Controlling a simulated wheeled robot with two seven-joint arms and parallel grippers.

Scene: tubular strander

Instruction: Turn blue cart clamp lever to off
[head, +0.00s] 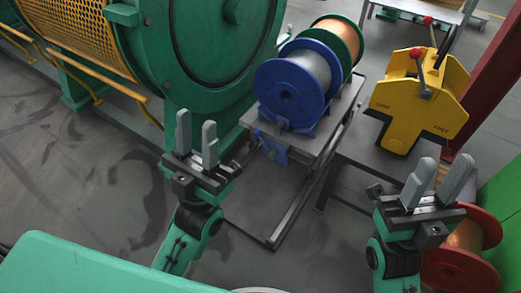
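A blue spool (287,92) of grey wire stands on a grey cart (314,150), beside a green spool (345,38) of copper wire. A blue bracket (273,151) is on the cart's near left end, below the blue spool. A small dark bar beside the bracket may be the clamp lever; its setting cannot be told. My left gripper (197,128) points up with its two grey fingers apart, empty, left of the bracket in the picture. My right gripper (440,176) is open and empty at the lower right, well away from the cart.
A large green machine (215,55) with a yellow mesh guard (75,28) stands at the left and back. A yellow fixture (410,105) with red-knobbed levers stands right of the cart. A red spool (462,268) is beside my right arm. Open floor lies at the lower left.

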